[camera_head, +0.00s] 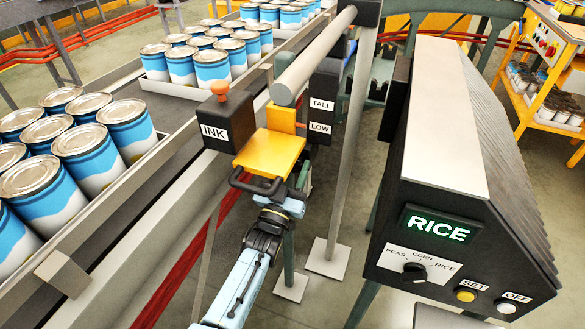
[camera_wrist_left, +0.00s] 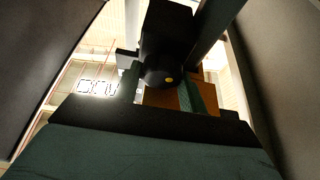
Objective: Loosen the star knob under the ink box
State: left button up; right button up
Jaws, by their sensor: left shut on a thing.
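The ink box (camera_head: 214,124) is a black box labelled INK with an orange knob on top, beside the conveyor in the head view. My left arm (camera_head: 240,283) reaches up from below to the space under the yellow plate next to the box. The fingers are hidden there in the head view. In the dark left wrist view, a round black knob (camera_wrist_left: 157,74) with a small yellow dot sits between the fingers of my left gripper (camera_wrist_left: 162,92), which is shut on it. The knob's star outline is too dark to make out. My right gripper is not in view.
The yellow plate (camera_head: 268,153) with a black handle is close above my left wrist. A grey post (camera_head: 345,160) and a black TALL/LOW box (camera_head: 321,103) stand right of it. Blue-and-white cans (camera_head: 116,133) fill trays at left. The RICE console (camera_head: 450,190) is at right.

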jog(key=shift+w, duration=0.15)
pick_arm(q)
jog(key=n+y, duration=0.2)
jog(key=n, duration=0.2)
jog(key=n+y, duration=0.3)
jog(key=n, duration=0.2)
jog(key=shift+n, duration=0.3)
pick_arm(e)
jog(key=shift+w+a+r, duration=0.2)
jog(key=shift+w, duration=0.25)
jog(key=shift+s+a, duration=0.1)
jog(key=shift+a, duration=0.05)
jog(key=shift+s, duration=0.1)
pick_arm(q)
jog(key=o, duration=1)
